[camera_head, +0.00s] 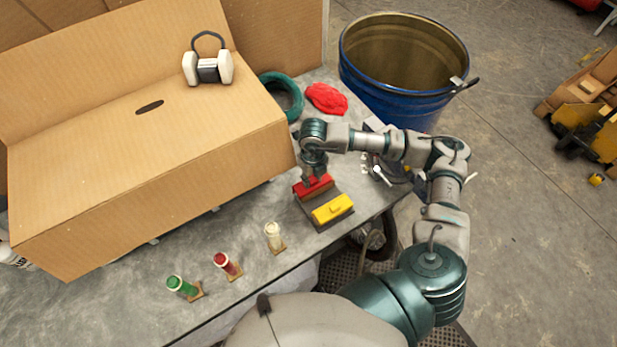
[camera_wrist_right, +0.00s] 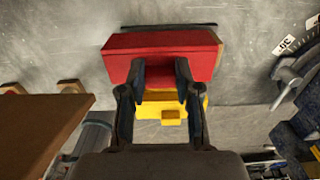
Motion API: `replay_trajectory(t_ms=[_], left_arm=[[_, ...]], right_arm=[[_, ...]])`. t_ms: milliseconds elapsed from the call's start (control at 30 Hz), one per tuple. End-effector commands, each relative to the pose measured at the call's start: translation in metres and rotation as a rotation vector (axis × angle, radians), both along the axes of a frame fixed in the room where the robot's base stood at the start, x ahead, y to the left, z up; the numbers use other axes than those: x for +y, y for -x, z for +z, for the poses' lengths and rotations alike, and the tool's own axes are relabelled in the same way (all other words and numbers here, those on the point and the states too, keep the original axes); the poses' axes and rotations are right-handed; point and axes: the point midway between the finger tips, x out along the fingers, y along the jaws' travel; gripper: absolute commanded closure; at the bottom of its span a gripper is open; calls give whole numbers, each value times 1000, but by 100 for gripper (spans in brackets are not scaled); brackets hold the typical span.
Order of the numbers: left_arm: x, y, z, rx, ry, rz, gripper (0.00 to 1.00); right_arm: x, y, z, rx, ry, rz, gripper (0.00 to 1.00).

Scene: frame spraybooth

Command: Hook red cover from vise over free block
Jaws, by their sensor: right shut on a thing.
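The red cover (camera_head: 311,185) is between the fingers of my right gripper (camera_head: 314,180), which is shut on it. It also shows large in the right wrist view (camera_wrist_right: 165,52), where both gripper fingers (camera_wrist_right: 160,85) overlap its near edge. The cover is right at the block stand (camera_head: 309,212), beside a yellow cover (camera_head: 333,209) there. A brown block face shows just under the red cover; I cannot tell whether the cover rests fully on it. The vise (camera_head: 380,172) stands to the right, partly hidden by my right arm. My left gripper is not in view.
A large cardboard box (camera_head: 150,170) fills the table's left side. A blue drum (camera_head: 405,65) stands beyond the table.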

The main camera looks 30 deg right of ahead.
Motion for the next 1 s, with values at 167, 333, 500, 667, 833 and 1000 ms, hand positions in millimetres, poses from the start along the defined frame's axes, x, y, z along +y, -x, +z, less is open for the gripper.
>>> replay_trajectory(t_ms=[167, 333, 500, 667, 833, 1000], left_arm=[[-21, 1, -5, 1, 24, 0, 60], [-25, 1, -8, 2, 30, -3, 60], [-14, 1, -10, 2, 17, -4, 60], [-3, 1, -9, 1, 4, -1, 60], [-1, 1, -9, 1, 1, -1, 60], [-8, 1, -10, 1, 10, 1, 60]], right_arm=[[7, 0, -4, 0, 3, 1, 100], [14, 0, -7, -1, 8, 2, 100], [15, 0, -9, -1, 8, 2, 100], [10, -1, -10, -2, 3, 1, 100], [8, -1, -10, -1, 1, 0, 45], [9, 0, -10, 0, 2, 0, 38]])
